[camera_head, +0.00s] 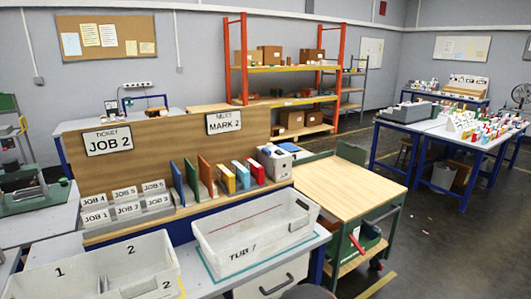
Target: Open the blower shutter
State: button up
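I cannot make out a blower or a shutter for certain in the head view. A small grey-and-white boxy device (275,163) stands at the right end of the bench's back shelf, beside the coloured books. It is too small to tell whether it has a shutter. My gripper does not show in this view. A dark rounded shape is cut off at the bottom edge, and I cannot tell what it is.
A white tub marked TUB (215,242) and a divided white bin (45,280) sit on the near bench. Job-labelled trays (127,193) stand behind. A wooden-topped cart (345,190) is at right. Orange shelving (243,60) stands behind. Open floor (450,245) lies at right.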

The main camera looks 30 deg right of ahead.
aim_at(264, 158)
jog(key=i+l, duration=0.2)
jog(key=l, duration=0.15)
jog(key=i+l, duration=0.2)
jog(key=l, duration=0.15)
jog(key=i+l, duration=0.2)
jog(key=l, duration=0.2)
